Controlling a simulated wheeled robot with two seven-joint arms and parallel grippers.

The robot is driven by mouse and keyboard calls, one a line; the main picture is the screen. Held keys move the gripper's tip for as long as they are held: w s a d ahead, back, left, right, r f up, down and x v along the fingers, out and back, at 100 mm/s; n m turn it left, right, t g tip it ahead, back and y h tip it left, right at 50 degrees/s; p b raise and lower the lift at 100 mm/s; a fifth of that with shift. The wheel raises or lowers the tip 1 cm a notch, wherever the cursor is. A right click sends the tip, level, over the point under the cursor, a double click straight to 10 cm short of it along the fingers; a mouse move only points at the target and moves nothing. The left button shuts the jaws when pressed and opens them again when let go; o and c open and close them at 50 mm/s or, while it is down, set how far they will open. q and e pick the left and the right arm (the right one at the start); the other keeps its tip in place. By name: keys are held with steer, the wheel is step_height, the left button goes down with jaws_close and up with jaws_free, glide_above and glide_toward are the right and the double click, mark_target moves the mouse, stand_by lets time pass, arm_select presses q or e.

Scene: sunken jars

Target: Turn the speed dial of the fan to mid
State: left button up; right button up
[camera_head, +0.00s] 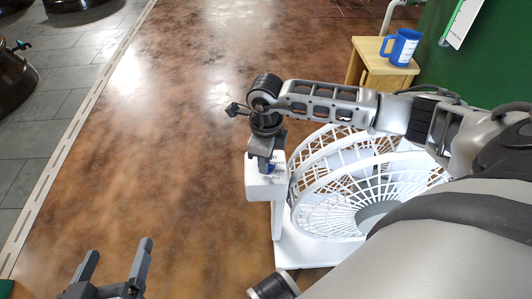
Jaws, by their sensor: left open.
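A white fan (312,158) with a round grille stands on the floor at centre right. Its white control box (265,187) is on a post at the fan's left. A small blue part (269,168), which seems to be the speed dial, shows on top of the box, mostly covered by my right gripper (266,163). My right gripper points down at the dial; whether it touches or grips it is hidden. The dial's setting cannot be read. My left gripper (119,248) is open and empty at the bottom left, well apart from the fan.
A wooden stand (381,66) with a blue mug (400,47) is at the back right, beside a green wall. Dark round jars (14,80) are at the left beyond a pale slotted strip (66,137). The brown floor left of the fan is clear.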

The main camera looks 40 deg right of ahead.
steer(key=shift+r, duration=0.25)
arm_select(q)
steer(key=shift+a+f+g+y+p, duration=0.35)
steer(key=shift+f+g+p, duration=0.15)
steer(key=shift+f+p, duration=0.45)
steer(key=shift+a+f+g+y+p, duration=0.3)
steer(key=shift+f+g+p, duration=0.25)
steer(key=shift+p, duration=0.65)
arm_select(e)
step_height(320, 180, up, 16)
steer(key=shift+f, duration=0.25)
